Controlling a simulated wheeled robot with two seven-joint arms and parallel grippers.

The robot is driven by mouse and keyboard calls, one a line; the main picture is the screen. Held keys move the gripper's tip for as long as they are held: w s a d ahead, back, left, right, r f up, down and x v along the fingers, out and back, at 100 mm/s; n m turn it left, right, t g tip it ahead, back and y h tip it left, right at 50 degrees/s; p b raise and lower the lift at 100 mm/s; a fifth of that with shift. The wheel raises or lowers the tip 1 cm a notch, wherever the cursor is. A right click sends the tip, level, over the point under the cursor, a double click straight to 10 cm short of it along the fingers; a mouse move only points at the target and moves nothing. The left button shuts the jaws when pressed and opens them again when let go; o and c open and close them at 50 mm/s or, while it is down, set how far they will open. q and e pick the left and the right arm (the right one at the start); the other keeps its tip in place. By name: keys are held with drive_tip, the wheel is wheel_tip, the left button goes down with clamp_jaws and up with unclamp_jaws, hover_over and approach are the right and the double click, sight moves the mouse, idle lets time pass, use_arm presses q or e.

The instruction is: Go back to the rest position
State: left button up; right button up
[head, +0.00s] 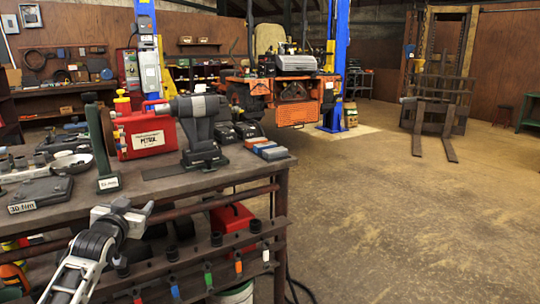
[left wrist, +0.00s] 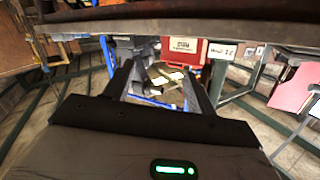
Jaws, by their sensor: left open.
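My left gripper (head: 136,207) is in front of the near edge of the workbench (head: 240,178), low in the head view, with its arm coming up from the bottom left. It is open and nothing shows between its fingers. In the left wrist view the two dark fingers of the left gripper (left wrist: 158,82) stand apart, with the bench edge (left wrist: 160,28) running across above them. Whether the gripper touches the bench cannot be told. My right gripper is not in view.
Handled tools hang along the lower rail.

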use_arm(q)
drive_tip(key=s+d+f+m+g+h, duration=0.1)
drive_tip(key=s+d+f+g+h, duration=0.1)
drive_tip(key=s+d+f, duration=0.55)
drive_tip(key=s+d+f+m+g+h, duration=0.1)
drive_tip(key=s+d+f, duration=0.3)
drive_tip(key=s+f, duration=0.55)
drive_tip(key=s+d+f+g, duration=0.1)
drive_tip(key=s+d, duration=0.2)
drive_tip(key=s, duration=0.4)
drive_tip(key=s+d+f+n+g+h, duration=0.1)
drive_tip(key=s+d+f, duration=0.1)
drive_tip(key=s, duration=0.5)
drive_tip(key=s+d+f+g+h, duration=0.1)
drive_tip(key=s+d+f, duration=0.1)
drive_tip(key=s+d, duration=0.2)
drive_tip(key=s, duration=0.3)
drive_tip(key=shift+w+f, duration=0.1)
drive_tip(key=shift+c, duration=0.4)
